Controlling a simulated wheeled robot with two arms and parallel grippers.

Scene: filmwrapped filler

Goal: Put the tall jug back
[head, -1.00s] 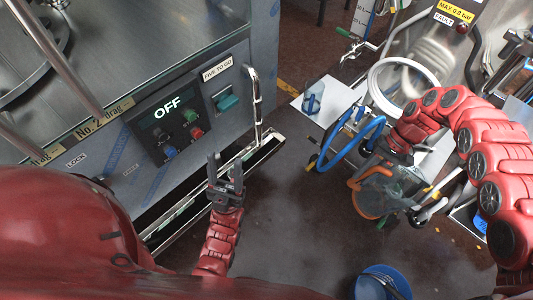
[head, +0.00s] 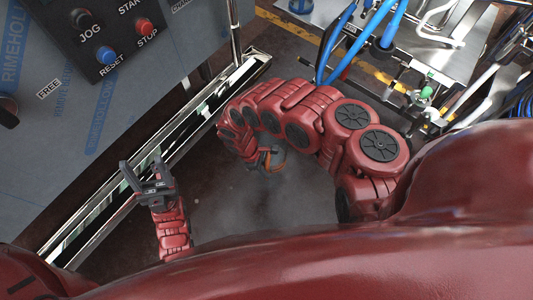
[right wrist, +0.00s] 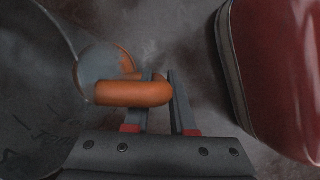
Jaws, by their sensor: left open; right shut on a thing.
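The jug is largely hidden behind my right arm in the head view. A small grey and orange part of the jug (head: 271,165) shows there. My right gripper (head: 262,157) is below the bend of that arm, mostly hidden. In the right wrist view, the fingers (right wrist: 163,98) are shut on the jug's orange handle (right wrist: 120,94). A large grey translucent curved wall with faint writing (right wrist: 35,95) fills the left of that view and appears to be the jug's body. My left gripper (head: 141,167) is open and empty, in front of the machine's metal rail.
A grey machine panel (head: 115,40) with JOG, RESET and STOP buttons stands at upper left. A shiny metal rail (head: 95,222) runs along its foot. Blue hoses (head: 345,48) and a metal cart (head: 440,62) are at upper right. Dark floor (head: 225,200) between is clear.

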